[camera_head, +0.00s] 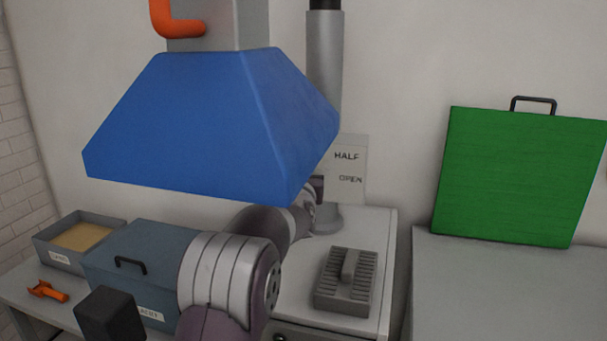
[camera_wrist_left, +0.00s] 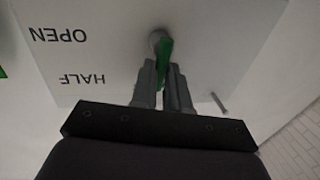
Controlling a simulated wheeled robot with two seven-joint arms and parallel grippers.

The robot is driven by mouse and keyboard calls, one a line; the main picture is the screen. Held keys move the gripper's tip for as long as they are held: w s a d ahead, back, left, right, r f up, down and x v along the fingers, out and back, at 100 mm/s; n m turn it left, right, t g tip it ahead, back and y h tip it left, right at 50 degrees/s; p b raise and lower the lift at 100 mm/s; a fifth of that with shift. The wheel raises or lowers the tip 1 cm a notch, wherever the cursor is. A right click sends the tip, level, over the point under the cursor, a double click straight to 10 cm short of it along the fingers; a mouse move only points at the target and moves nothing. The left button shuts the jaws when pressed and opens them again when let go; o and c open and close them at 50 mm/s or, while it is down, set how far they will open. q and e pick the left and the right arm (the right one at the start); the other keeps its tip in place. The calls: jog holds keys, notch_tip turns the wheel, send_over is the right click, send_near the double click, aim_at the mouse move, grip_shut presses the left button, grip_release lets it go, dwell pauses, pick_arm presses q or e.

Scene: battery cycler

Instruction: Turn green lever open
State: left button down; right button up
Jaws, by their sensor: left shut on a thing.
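The green lever (camera_wrist_left: 165,49) shows in the left wrist view, joined to a round grey pivot on a pale plate (camera_wrist_left: 110,75). The plate carries the words OPEN and HALF, upside down in this view, to the left of the lever. My left gripper (camera_wrist_left: 161,70) is shut on the lever, one finger on each side of it. In the head view the plate (camera_head: 352,155) is on the wall behind the blue hood. There the lever is hidden, and my left arm reaches toward the plate beneath the hood. My right gripper is not in view.
The large blue hood (camera_head: 200,130) hangs above my left arm, and a grey pipe (camera_head: 324,75) rises beside the plate. A grey slotted block (camera_head: 332,295) sits on the white cabinet. A blue box (camera_head: 110,258), tray (camera_head: 58,258) and orange tool (camera_head: 47,291) are left. A green panel (camera_head: 520,175) stands right.

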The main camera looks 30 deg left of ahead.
pick_arm(q)
jog(key=f+m+t+b, duration=0.1)
jog(key=m+b, duration=0.1)
jog(key=m, duration=0.2)
jog(key=d+m+h+b, duration=0.1)
jog(key=m+b, duration=0.1)
jog(key=m, duration=0.3)
jog(key=d+f+m+t+b, duration=0.1)
jog(key=m+b, duration=0.2)
jog(key=m, duration=0.2)
jog(key=shift+w+f+t, duration=0.2)
jog(key=shift+f+t, duration=0.1)
jog(key=shift+f+m+t+h+b, duration=0.2)
jog(key=shift+m+h+b, duration=0.3)
jog(key=shift+m+b, duration=0.75)
jog(key=shift+f+m+t+h+b, duration=0.1)
jog(key=shift+f+m+h+b, duration=0.15)
jog(key=shift+m+h+b, duration=0.95)
jog(key=shift+m+y+p, duration=0.3)
jog(key=shift+m+y, duration=0.35)
jog(key=shift+y, duration=0.05)
jog(key=c, duration=1.3)
grip_release()
jog(key=shift+o, duration=0.9)
jog(key=shift+r, duration=0.15)
